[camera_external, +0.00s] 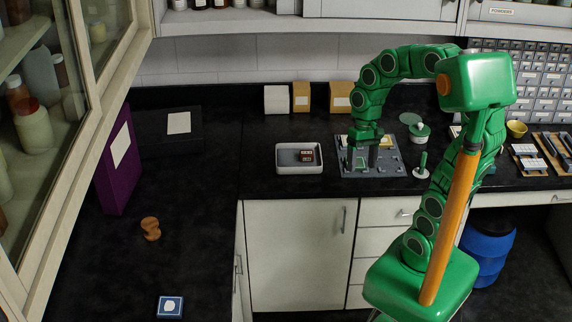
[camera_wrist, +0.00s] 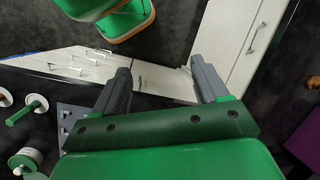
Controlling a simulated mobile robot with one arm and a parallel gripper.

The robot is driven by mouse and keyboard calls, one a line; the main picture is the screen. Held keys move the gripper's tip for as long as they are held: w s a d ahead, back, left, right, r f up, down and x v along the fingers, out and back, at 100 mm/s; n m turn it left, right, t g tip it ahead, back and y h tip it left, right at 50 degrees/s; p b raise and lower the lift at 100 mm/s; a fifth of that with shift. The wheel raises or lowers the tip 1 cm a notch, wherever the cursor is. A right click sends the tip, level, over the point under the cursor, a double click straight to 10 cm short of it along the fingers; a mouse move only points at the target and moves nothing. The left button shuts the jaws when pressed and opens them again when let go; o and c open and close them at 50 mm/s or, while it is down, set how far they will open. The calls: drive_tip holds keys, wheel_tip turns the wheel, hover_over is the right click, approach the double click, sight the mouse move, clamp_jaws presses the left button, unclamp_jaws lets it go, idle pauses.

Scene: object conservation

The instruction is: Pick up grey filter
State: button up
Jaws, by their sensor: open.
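My gripper (camera_external: 362,160) is open, with its two fingers pointing down over the left part of a grey board (camera_external: 385,171). Small grey, pale and yellowish pieces are on the board. I cannot tell which of them is the grey filter, and the arm and fingers hide part of the board. In the wrist view the open fingers (camera_wrist: 160,66) have nothing between them. A corner of the grey board (camera_wrist: 70,114) shows left of the left finger there.
A white-rimmed tray (camera_external: 285,169) with a small dark red-brown box (camera_external: 307,155) stands left of the board. Right of it are a green-handled stand (camera_external: 422,167) and a green-lidded container (camera_external: 420,134). Cardboard boxes (camera_external: 340,97) stand behind. The left counter has clear room.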

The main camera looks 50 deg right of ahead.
drive_tip(key=w+d+m+t+y, duration=0.1)
drive_tip(key=w+d+m+y, duration=0.15)
drive_tip(key=w, duration=0.45)
drive_tip(key=w+d+m+y, duration=0.2)
drive_tip(key=w+d+m, duration=0.1)
drive_tip(key=w, duration=0.5)
drive_tip(key=w+d+f+m+t+y, duration=0.25)
drive_tip(key=w+d+m, duration=0.45)
drive_tip(key=d, duration=0.5)
drive_tip(key=d+f+m+t, duration=0.2)
drive_tip(key=d+f+m, duration=0.1)
drive_tip(key=d, duration=0.7)
drive_tip(key=w+d+f+m+t, duration=0.1)
drive_tip(key=d+f+m+t, duration=0.2)
drive_tip(key=d, duration=0.7)
drive_tip(key=d+f+m+t, duration=0.2)
drive_tip(key=d+f+m, duration=0.2)
drive_tip(key=d+f, duration=0.3)
drive_tip(key=shift+w+d+t+h, duration=0.15)
drive_tip(key=shift+d+t+h, duration=0.15)
drive_tip(key=shift+d, duration=1.45)
drive_tip(key=shift+w+d+f+m+t, duration=0.3)
drive_tip(key=shift+d+f+m, duration=0.1)
drive_tip(key=shift+f+m, duration=0.1)
drive_tip(key=shift+w+d+x, duration=0.15)
drive_tip(key=shift+x, duration=1.8)
drive_tip(key=shift+w+d+x, duration=0.1)
drive_tip(key=shift+d+x, duration=0.05)
drive_tip(key=shift+x, duration=1.8)
drive_tip(key=c, duration=1.1)
